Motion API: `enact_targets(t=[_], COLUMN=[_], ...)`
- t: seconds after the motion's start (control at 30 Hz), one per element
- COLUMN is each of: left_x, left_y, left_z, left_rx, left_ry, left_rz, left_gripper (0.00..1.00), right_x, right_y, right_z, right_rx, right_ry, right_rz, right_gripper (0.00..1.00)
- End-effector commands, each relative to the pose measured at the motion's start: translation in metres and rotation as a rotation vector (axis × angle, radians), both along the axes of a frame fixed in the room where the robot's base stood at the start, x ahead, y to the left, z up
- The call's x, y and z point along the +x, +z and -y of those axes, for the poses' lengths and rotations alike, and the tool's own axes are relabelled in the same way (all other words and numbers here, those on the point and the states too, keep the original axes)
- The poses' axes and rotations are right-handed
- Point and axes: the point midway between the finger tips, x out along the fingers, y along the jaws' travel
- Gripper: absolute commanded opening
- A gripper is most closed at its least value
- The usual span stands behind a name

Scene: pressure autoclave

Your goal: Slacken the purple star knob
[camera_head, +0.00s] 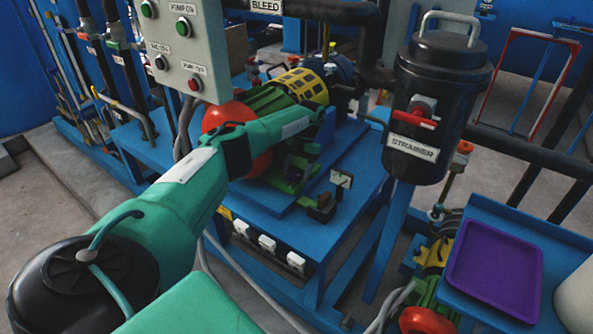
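My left arm comes in from the left, and its gripper (309,150) is over the blue pump skid, beside the motor. The fingertips are small and partly hidden, so I cannot tell whether they are open or shut. A small dark purple part (297,168) shows just below the gripper, by a green bracket. It may be the purple star knob, but its star shape is not clear, and I cannot tell whether the gripper touches it. My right gripper is out of view.
A grey control box (185,45) stands behind my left arm. A black strainer (437,100) with a red valve handle stands to the right of the gripper. A purple tray (495,265) lies on a blue shelf at the lower right. Pipes cross behind.

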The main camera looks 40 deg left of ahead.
Motion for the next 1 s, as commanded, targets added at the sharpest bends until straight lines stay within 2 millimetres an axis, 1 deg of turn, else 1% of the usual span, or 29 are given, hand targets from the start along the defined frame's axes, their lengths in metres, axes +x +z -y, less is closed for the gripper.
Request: enact_targets(t=[0.17,0.27,0.43,0.6,0.73,0.8,1.0], left_x=[0.001,0.005,0.018,0.031,0.038,0.039,0.043], left_y=[0.002,0.01,0.039,0.071,0.089,0.088,0.097], left_z=[0.0,-0.001,-0.001,-0.003,-0.004,-0.004,-0.004], left_rx=[0.0,0.0,0.001,0.001,0.001,0.001,0.001], left_ry=[0.0,0.0,0.001,0.002,0.003,0.001,0.001], left_rz=[0.0,0.002,0.004,0.002,0.003,0.0,0.0], left_gripper=[0.62,0.62,0.62,0.62,0.62,0.62,0.62], right_x=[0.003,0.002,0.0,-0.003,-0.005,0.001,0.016], right_y=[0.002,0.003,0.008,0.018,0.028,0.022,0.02], right_z=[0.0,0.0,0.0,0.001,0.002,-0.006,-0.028], right_rx=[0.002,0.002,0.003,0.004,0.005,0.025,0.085], right_ry=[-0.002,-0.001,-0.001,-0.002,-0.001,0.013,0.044], right_rz=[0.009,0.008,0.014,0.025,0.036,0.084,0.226], right_gripper=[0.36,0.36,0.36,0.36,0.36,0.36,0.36])
